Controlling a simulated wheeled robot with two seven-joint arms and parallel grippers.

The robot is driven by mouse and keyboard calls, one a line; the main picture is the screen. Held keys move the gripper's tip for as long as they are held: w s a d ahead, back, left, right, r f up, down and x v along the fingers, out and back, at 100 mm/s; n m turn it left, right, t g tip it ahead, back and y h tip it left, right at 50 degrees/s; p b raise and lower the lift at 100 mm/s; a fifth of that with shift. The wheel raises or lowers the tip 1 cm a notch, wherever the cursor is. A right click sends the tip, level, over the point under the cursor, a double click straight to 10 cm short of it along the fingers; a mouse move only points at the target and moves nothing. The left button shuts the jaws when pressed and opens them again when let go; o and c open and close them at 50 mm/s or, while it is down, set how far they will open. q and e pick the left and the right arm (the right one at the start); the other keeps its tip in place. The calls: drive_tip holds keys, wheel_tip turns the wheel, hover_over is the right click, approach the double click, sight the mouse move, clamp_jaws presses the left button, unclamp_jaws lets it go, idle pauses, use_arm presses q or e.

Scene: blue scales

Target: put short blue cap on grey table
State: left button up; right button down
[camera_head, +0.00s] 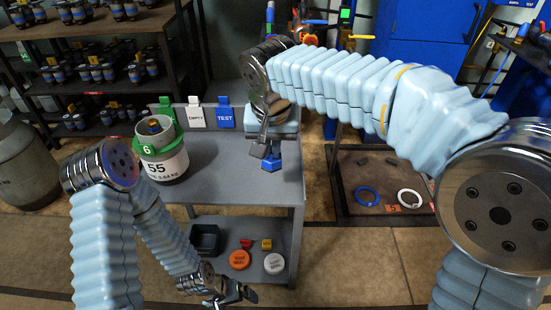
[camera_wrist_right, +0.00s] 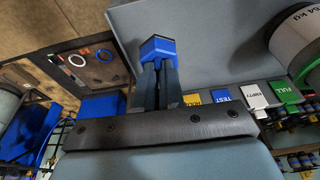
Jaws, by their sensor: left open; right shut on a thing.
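The short blue cap (camera_head: 271,166) is at the tips of my right gripper (camera_head: 267,150), near the right edge of the grey table (camera_head: 225,183). I cannot tell whether the cap touches the tabletop. In the right wrist view, the blue cap (camera_wrist_right: 157,48) sits between the closed finger ends of my right gripper (camera_wrist_right: 157,72), and the grey table (camera_wrist_right: 205,45) shows behind it. My left gripper (camera_head: 240,295) is open and empty, low in front of the table's lower shelf.
A cylinder marked 55 with a green collar (camera_head: 150,140) stands at the table's left. Green, white and blue tags (camera_head: 226,114) line the back edge. The lower shelf holds a dark bin (camera_head: 205,239) and orange and white discs (camera_head: 274,263). The table's middle is clear.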

drive_tip(key=shift+w+d+f+b, duration=0.1)
drive_tip(key=shift+w+d+f, duration=0.25)
drive_tip(key=shift+w+f, duration=0.95)
drive_tip(key=shift+w+d+f+b, duration=0.15)
drive_tip(key=shift+w+d+f, duration=0.4)
drive_tip(key=shift+f, duration=1.35)
drive_tip(key=shift+w+d+f+b, duration=0.1)
drive_tip(key=shift+w+d+f, duration=0.1)
drive_tip(key=shift+w+f, duration=1.15)
drive_tip(key=shift+s+f, duration=0.25)
drive_tip(key=shift+s, duration=0.1)
drive_tip(key=shift+f, duration=0.2)
drive_tip(key=c, duration=1.2)
unclamp_jaws()
drive_tip(key=shift+c, duration=0.2)
drive_tip(key=shift+r, duration=0.1)
drive_tip(key=shift+r, duration=0.25)
drive_tip(key=p+v, duration=0.1)
drive_tip(key=v, duration=1)
drive_tip(key=shift+s+r, duration=0.15)
drive_tip(key=shift+r, duration=0.2)
